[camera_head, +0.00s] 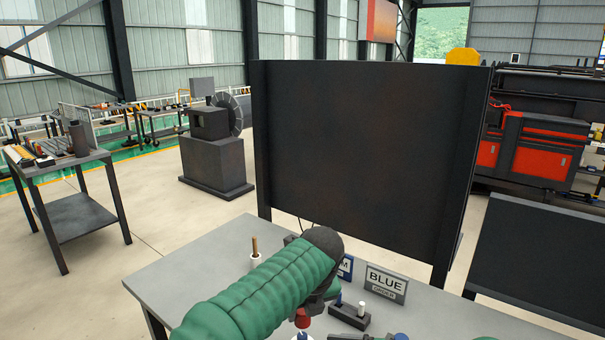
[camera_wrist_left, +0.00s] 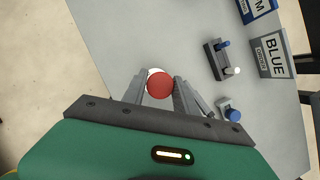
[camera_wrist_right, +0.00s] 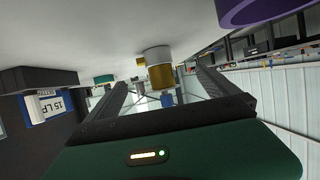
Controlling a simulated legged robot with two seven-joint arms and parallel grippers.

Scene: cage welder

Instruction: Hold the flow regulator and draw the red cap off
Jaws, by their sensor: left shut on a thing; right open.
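The red cap (camera_wrist_left: 160,85) sits between my left gripper's fingertips (camera_wrist_left: 162,80) in the left wrist view, with a white rim behind it. In the head view the red cap (camera_head: 303,318) shows just below my left gripper, above a white part cut by the bottom edge. My left gripper is shut on the red cap. The flow regulator's body is mostly hidden. My right gripper (camera_wrist_right: 160,90) is open; a gold cylinder (camera_wrist_right: 162,77) on a pale base shows beyond its fingers, and I cannot tell whether it belongs to the regulator.
A grey table (camera_head: 185,268) carries a BLUE order sign (camera_head: 385,284), a dark block with blue and white pegs (camera_head: 349,316), and a white cup (camera_head: 256,261) with a wooden stick. A large dark panel (camera_head: 365,150) stands behind. A purple thing (camera_wrist_right: 265,12) shows in the right wrist view.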

